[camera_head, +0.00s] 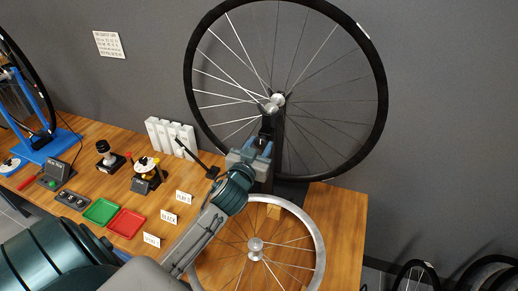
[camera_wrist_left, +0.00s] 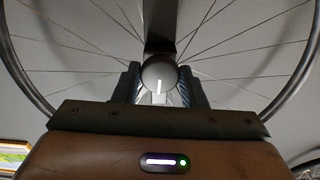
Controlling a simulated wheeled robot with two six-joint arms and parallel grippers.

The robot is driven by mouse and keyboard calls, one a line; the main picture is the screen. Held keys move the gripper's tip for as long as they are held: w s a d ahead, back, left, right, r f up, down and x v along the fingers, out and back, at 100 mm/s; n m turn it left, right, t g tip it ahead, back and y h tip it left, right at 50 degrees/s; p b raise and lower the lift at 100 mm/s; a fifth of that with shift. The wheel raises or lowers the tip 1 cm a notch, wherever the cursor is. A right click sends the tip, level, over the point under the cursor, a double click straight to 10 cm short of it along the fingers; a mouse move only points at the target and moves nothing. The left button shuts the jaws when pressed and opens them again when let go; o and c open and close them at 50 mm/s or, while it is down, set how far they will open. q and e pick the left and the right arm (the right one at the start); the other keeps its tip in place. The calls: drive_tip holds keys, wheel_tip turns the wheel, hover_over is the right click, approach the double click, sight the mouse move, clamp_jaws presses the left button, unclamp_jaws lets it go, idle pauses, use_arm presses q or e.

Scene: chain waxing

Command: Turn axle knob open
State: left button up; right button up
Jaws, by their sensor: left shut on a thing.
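The axle knob (camera_wrist_left: 158,73) is a round grey knob with a white mark, at the hub of the upright wheel in the left wrist view. My left gripper (camera_wrist_left: 159,88) has its two fingers on either side of the knob, shut on it. In the head view my left gripper (camera_head: 267,132) reaches up to the dark stand post just below the silver hub (camera_head: 274,102). The black-rimmed spoked wheel (camera_head: 385,85) stands upright in the stand. My gripper hides the knob's lower part in the wrist view. My right gripper is not in view.
A silver-rimmed wheel (camera_head: 319,235) lies below my left arm on the wooden table (camera_head: 345,215). Green (camera_head: 100,211) and red (camera_head: 126,222) trays, small label cards and a white rack (camera_head: 170,135) are to the left. A grey wall stands behind.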

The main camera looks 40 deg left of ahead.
use_arm(q)
drive_tip(key=shift+n, duration=0.4)
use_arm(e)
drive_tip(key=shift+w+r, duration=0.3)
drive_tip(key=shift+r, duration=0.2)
use_arm(q)
drive_tip(key=o, duration=1)
drive_tip(key=shift+s+d+f, duration=0.1)
drive_tip(key=shift+s, duration=0.3)
drive_tip(key=shift+b+v, duration=1.05)
drive_tip(key=shift+v, duration=4)
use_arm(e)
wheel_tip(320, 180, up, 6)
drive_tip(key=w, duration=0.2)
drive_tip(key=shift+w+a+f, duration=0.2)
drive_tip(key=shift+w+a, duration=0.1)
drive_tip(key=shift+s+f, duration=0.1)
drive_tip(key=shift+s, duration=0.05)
